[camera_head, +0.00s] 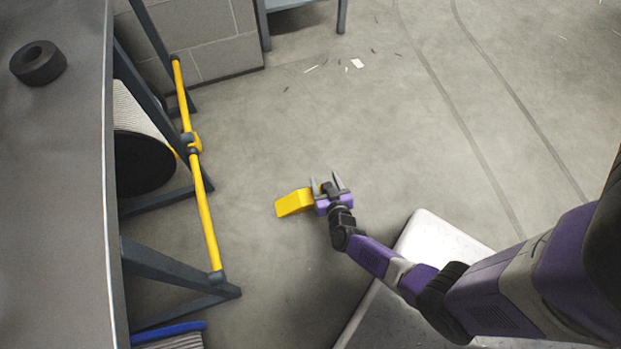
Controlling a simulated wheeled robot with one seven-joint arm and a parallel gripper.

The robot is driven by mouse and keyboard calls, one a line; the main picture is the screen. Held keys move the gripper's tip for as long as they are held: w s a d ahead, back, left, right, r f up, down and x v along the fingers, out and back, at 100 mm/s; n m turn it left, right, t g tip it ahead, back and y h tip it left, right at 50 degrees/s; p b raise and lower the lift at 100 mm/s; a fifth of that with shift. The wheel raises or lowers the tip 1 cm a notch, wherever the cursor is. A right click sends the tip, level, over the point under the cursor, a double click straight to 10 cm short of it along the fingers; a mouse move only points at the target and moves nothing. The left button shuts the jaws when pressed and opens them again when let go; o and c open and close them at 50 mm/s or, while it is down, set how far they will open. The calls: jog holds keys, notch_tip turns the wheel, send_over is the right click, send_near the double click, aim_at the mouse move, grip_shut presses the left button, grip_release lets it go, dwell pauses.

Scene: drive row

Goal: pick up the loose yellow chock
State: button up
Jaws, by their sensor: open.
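The yellow chock (293,203) lies on the grey concrete floor, right of the yellow rail. My gripper (327,182) is open, with its two grey fingers pointing up in the picture. The purple gripper body is right beside the chock's right end and partly covers it in this view. I cannot tell whether the fingers touch the chock or are above it.
A yellow rail (205,215) on dark metal stands runs along the left, with a large drum (140,160) behind it. A grey bench (60,200) at far left carries a black ring (38,62). Small debris (357,63) lies beyond; floor at right is clear.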

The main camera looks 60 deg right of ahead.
grip_shut()
dwell(1.3)
